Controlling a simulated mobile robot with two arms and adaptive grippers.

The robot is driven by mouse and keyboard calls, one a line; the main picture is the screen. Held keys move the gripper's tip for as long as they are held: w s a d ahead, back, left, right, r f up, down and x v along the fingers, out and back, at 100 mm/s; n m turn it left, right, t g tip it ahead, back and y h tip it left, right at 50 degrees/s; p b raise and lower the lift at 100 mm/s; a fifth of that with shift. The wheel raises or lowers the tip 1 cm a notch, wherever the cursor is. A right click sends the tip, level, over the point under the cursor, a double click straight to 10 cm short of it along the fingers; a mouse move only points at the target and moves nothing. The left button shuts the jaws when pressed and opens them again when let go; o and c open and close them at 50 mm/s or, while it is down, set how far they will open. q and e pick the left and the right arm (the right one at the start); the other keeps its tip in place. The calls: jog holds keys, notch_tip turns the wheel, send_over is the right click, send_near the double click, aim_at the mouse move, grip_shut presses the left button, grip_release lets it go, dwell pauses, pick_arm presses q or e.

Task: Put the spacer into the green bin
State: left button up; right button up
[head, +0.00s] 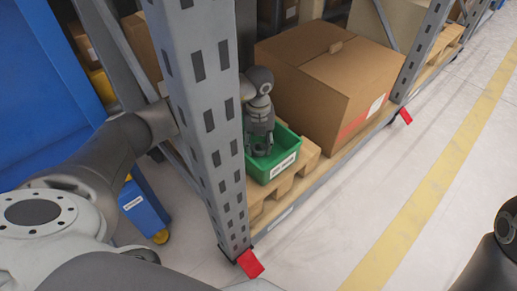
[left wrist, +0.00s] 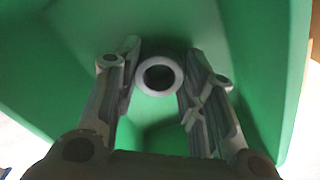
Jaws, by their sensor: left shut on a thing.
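The green bin (head: 291,163) sits on the pallet on the low rack shelf, behind the grey upright. My left gripper (head: 260,149) reaches down into it, partly hidden by the bin's front wall. In the left wrist view my left gripper (left wrist: 160,88) is shut on the spacer (left wrist: 146,79), a grey ring with a round hole, seen between the fingertips. The bin's green walls (left wrist: 60,60) surround both there. I cannot tell whether the spacer touches the bin floor. My right gripper is out of view.
The perforated grey rack upright (head: 205,120) stands directly left of the bin, close to my left arm. A large cardboard box (head: 330,85) is on the pallet (head: 300,180) to the bin's right. Open floor (head: 340,235) lies in front, with a yellow line (head: 425,195).

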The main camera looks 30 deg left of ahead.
pick_arm(q)
jog(key=shift+f, duration=0.15)
jog(key=shift+f, duration=0.2)
jog(key=o, duration=1.1)
jog(key=shift+r, duration=0.15)
